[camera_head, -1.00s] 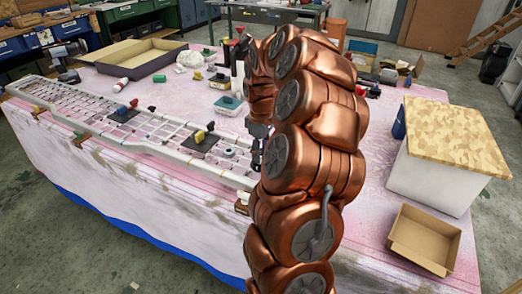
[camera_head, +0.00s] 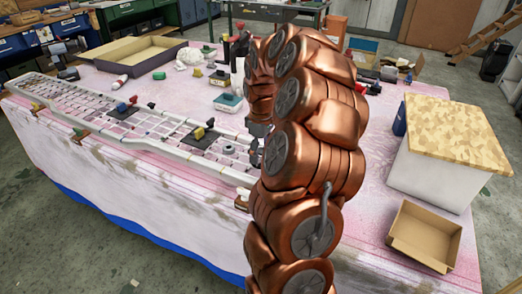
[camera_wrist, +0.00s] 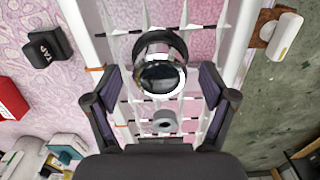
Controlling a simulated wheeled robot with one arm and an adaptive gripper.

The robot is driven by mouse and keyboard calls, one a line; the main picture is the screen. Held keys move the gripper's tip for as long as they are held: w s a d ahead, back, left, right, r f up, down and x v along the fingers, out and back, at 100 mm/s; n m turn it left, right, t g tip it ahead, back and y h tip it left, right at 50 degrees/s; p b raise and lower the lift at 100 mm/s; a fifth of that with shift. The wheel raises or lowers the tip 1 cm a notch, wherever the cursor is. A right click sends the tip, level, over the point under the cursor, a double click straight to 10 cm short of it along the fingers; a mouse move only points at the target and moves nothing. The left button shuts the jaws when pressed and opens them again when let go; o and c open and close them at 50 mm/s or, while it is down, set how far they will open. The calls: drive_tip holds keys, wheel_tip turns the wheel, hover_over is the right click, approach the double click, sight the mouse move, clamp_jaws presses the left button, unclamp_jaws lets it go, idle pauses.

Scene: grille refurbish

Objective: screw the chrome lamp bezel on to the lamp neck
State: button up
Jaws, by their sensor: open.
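In the wrist view a round chrome-rimmed piece with a dark, glossy middle, which looks like the chrome lamp bezel (camera_wrist: 162,78), lies between my fingers. A dark curved band shows right behind it. I cannot tell whether it sits on the lamp neck. My gripper (camera_wrist: 160,88) is open, one finger on each side of the piece, with gaps to both. A grey ring with a hole (camera_wrist: 165,122) shows closer to the palm; I cannot tell what it is. In the head view my arm hides most of this spot.
The long white grille (camera_head: 150,135) lies along the table (camera_head: 340,270). A black box (camera_wrist: 48,46) and a red box (camera_wrist: 12,98) are left in the wrist view; a white-topped clamp (camera_wrist: 286,36) is right. An open carton (camera_head: 425,237) and wood-topped block (camera_head: 450,130) stand right.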

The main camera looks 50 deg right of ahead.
sight(261, 151)
drive_tip(key=shift+r, duration=0.15)
wheel_tip(261, 151, up, 12)
idle(0.7)
idle(0.5)
